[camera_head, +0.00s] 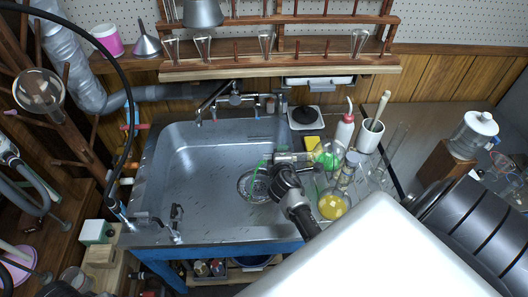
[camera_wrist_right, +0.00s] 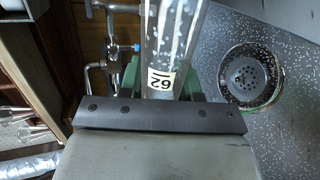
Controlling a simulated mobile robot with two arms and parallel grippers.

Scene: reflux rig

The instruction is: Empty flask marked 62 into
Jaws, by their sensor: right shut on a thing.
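In the right wrist view the flask's glass neck (camera_wrist_right: 172,35) bears the label 62 (camera_wrist_right: 162,79) and sits against green finger pads. The sink drain (camera_head: 254,186) lies left of the gripper; it also shows in the wrist view (camera_wrist_right: 250,78). My left gripper is not in view.
Right of the sink stand a flask of yellow liquid (camera_head: 333,206), a small jar (camera_head: 350,168), a wash bottle (camera_head: 345,132), a white mug (camera_head: 370,137) and a tall glass cylinder (camera_head: 392,150). A faucet (camera_head: 235,98) is behind the sink. The basin's left part is clear.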

